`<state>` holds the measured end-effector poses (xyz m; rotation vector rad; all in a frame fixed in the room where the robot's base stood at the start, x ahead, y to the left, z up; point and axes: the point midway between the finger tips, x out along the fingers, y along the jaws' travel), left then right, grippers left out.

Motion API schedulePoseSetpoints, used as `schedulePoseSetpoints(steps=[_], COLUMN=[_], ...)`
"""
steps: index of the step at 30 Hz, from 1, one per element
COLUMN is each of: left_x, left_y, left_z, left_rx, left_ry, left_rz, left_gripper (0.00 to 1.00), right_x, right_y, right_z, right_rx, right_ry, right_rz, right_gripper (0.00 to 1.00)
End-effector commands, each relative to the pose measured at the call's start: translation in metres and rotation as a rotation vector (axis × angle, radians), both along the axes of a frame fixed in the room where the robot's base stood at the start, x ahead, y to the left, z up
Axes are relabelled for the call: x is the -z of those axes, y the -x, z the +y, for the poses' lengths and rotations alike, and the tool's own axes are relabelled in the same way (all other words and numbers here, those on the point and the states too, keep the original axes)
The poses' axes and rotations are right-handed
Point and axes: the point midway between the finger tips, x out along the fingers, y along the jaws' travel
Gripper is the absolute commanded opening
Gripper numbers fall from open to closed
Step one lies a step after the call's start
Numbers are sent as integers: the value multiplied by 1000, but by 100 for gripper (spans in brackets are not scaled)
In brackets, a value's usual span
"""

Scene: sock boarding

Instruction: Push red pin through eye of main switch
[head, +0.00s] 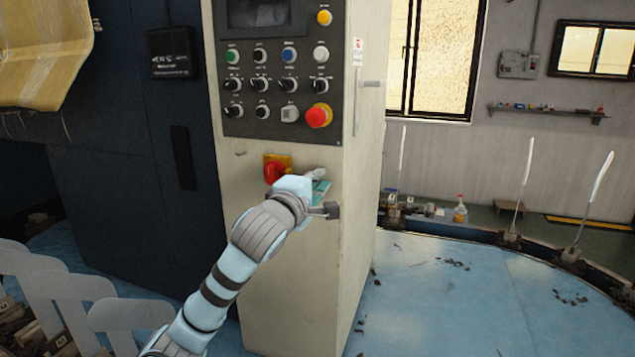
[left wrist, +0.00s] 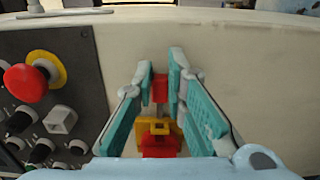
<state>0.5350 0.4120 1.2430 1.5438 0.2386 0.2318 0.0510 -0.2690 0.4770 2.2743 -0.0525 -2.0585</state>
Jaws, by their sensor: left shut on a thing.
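The main switch (head: 272,173) is a red knob on a yellow plate, low on the front of the beige control cabinet. In the left wrist view the yellow part (left wrist: 160,128) and the red knob (left wrist: 159,147) show between my fingers, nearer the bottom. My left gripper (head: 318,182) is just right of the switch in the head view, its wrist partly covering that area. In the left wrist view its teal-padded fingertips (left wrist: 160,86) are shut on a small red piece, the red pin (left wrist: 160,89). I cannot tell whether the pin touches the switch's eye.
Above the switch is a dark panel with knobs and a red emergency stop button (head: 319,115), also in the left wrist view (left wrist: 22,88). A dark blue machine body (head: 120,130) stands left of the cabinet (head: 285,260). The blue floor right of it is mostly clear.

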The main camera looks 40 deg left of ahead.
Motion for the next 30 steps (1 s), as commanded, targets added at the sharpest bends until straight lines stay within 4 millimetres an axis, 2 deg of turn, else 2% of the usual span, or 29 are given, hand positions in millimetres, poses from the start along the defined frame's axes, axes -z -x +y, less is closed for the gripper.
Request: schedulePoseSetpoints(steps=[30], left_x=[1], left_y=[8], left_z=[24], left_rx=[0], left_ry=[0], left_rz=[-1], left_gripper=[0], right_x=[22], right_y=[0], right_z=[1], right_rx=[1], right_ry=[-1], right_rz=[0], right_gripper=[0])
